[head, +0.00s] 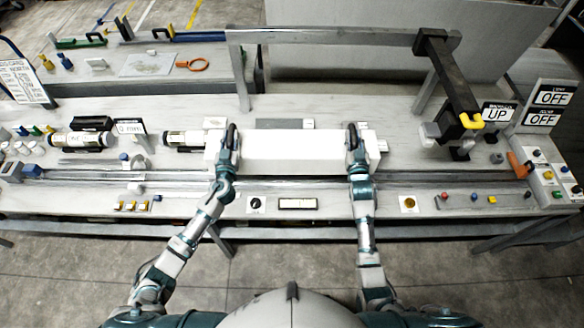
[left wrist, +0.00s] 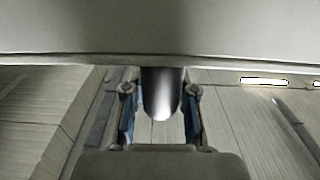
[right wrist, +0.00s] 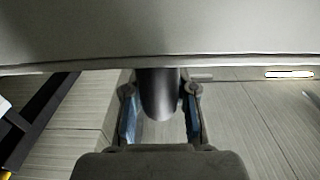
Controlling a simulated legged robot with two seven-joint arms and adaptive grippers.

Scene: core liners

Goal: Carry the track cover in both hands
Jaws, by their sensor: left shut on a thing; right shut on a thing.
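The track cover (head: 291,152) is a long white box-like piece, lying left to right across the middle of the head view. A dark curved handle sits near each of its ends. My left gripper (head: 230,147) is shut on the left handle, and my right gripper (head: 354,146) is shut on the right handle. In the left wrist view the dark handle (left wrist: 161,95) stands between the fingers, below the pale cover (left wrist: 160,30). The right wrist view shows the same with the other handle (right wrist: 158,95) and the cover (right wrist: 160,30). I cannot tell whether the cover touches the bench.
The bench (head: 420,172) carries dark-ended cylinders (head: 82,140) at left and a rail (head: 120,178) along its front. A grey frame (head: 330,36) with a black arm (head: 450,75) stands behind and right. Signs (head: 552,97) and a button box (head: 552,180) stand at far right.

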